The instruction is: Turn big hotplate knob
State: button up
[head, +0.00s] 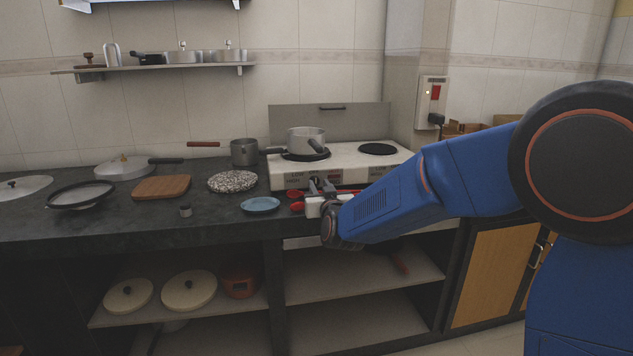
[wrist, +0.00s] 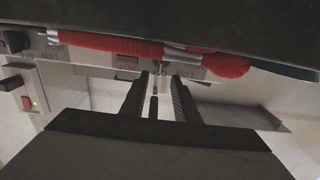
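The white hotplate (head: 345,162) stands on the counter in the head view, with labels along its front panel. A pot (head: 306,140) sits on its left burner; the right burner (head: 377,149) is bare. My gripper (head: 318,186) is at the left part of the front panel and covers the knob area there. In the wrist view my gripper's (wrist: 160,77) two dark fingers are apart, pointing at the labelled panel. A slim grey part shows between the tips; I cannot tell if it is the knob or if they touch it. A black knob (wrist: 16,41) shows at the left edge.
A red-handled utensil (wrist: 110,42) lies across the wrist view near the fingertips. A blue plate (head: 260,205), a speckled round mat (head: 232,181) and a small pot (head: 244,152) stand left of the hotplate. A switch box (head: 432,101) hangs on the wall at right.

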aim_at(316, 179)
jog(key=shift+x, duration=2.55)
jog(key=shift+c, duration=0.3)
jog(key=c, duration=0.6)
